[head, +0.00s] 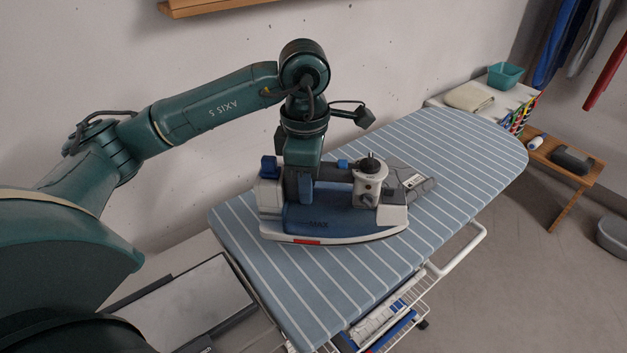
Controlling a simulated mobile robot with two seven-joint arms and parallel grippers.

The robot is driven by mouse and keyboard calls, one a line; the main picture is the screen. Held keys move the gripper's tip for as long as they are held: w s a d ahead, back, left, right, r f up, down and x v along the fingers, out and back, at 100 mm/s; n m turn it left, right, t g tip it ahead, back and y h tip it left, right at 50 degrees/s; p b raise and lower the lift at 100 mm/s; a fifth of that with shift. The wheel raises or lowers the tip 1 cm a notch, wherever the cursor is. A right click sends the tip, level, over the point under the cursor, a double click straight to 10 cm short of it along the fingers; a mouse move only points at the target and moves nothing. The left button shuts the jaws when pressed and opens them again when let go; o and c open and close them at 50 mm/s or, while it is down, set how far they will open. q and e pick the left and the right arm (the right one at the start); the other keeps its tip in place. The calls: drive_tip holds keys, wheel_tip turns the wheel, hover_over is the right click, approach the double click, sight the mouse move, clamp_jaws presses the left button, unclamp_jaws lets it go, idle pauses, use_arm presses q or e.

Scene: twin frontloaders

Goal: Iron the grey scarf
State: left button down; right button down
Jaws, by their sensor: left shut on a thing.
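A blue and white iron (325,220) is at the middle of the striped ironing board (460,150), upright, its tip pointing right. My left gripper (305,188) comes down from above and is shut on the iron's handle. A grey piece with a white label (408,182), which looks like the grey scarf, lies on the board just behind and right of the iron. The iron hides part of it. I cannot tell whether the iron's sole rests on the scarf or on the board. My right gripper is not in view.
A white rack (400,318) with folded cloth hangs under the board. A small table with a teal basket (505,75) and beige cloth (470,96) stands beyond the board's far end. A wooden bench (568,170) is to the right. The board's far half is clear.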

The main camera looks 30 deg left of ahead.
use_arm(q)
drive_tip(key=n, duration=0.2)
drive_tip(key=a+n, duration=0.1)
drive_tip(key=n, duration=0.1)
drive_tip(key=shift+w+r, duration=0.1)
drive_tip(key=shift+w, duration=0.15)
drive_tip(key=n, duration=0.2)
drive_tip(key=a+n, duration=0.1)
drive_tip(key=n, duration=0.1)
drive_tip(key=shift+w+p, duration=0.15)
drive_tip(key=shift+p, duration=0.25)
drive_tip(key=shift+a+n, duration=0.2)
drive_tip(key=shift+n, duration=0.6)
